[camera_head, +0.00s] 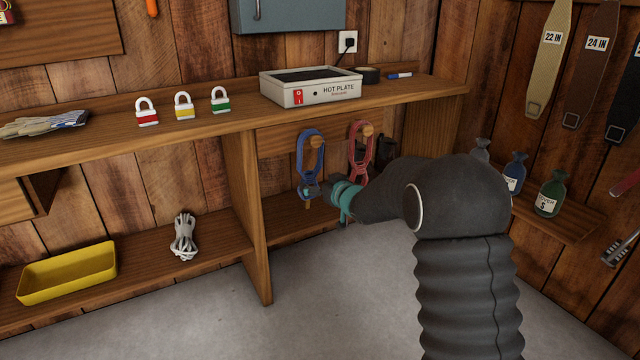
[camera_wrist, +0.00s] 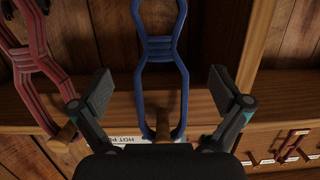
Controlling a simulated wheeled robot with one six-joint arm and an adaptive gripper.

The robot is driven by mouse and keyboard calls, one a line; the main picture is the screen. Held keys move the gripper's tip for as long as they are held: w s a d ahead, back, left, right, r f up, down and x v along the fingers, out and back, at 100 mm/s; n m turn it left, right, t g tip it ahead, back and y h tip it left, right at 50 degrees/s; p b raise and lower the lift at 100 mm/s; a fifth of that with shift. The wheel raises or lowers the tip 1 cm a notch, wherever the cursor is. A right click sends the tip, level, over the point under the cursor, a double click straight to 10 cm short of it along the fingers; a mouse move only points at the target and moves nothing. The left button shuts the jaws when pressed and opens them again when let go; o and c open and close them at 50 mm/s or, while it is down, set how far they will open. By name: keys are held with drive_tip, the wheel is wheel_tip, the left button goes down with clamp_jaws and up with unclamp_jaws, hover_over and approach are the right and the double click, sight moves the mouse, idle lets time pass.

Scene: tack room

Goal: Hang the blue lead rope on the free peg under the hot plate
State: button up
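The blue lead rope (camera_head: 304,165) hangs in a long loop from a wooden peg (camera_head: 316,142) on the board under the hot plate (camera_head: 310,88). In the wrist view, which looks turned over, the blue rope (camera_wrist: 160,75) passes around the peg (camera_wrist: 163,125). A red rope (camera_head: 359,150) hangs on the peg (camera_head: 368,130) beside it; it also shows in the wrist view (camera_wrist: 38,65). My gripper (camera_head: 328,190) is at the blue rope's lower part. In the wrist view its fingers (camera_wrist: 158,92) are spread either side of the rope, with gaps visible. No bare peg is clear.
A wooden divider (camera_head: 247,200) stands left of the ropes, and a low shelf (camera_head: 290,218) lies below. The worktop (camera_head: 230,118) above holds several padlocks. A dark item (camera_head: 386,150) is right of the red rope. Bottles (camera_head: 550,194) stand at right.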

drive_tip(key=v, duration=1.2)
drive_tip(key=s+d+f+m+g+h, duration=0.2)
drive_tip(key=d+f+g+h, duration=0.1)
drive_tip(key=d+f+h, duration=0.45)
drive_tip(key=s+d+m+g+h+p, duration=0.1)
drive_tip(key=s+d+m+g+h, duration=0.15)
drive_tip(key=s+d, duration=0.6)
drive_tip(key=s+r+m+g+p, duration=0.15)
drive_tip(key=s+r, duration=0.25)
drive_tip(key=s, duration=0.7)
drive_tip(key=s+r+g+p, duration=0.3)
drive_tip(key=s+r, duration=0.1)
drive_tip(key=s, duration=0.8)
drive_tip(key=s+r+t+y+p, duration=0.1)
drive_tip(key=s+r+t+p, duration=0.1)
drive_tip(key=s+r, duration=0.5)
wheel_tip(320, 180, up, 3)
drive_tip(key=shift+d+f+m+t+p, duration=0.3)
drive_tip(key=shift+m+p, duration=0.1)
drive_tip(key=shift+p, duration=0.15)
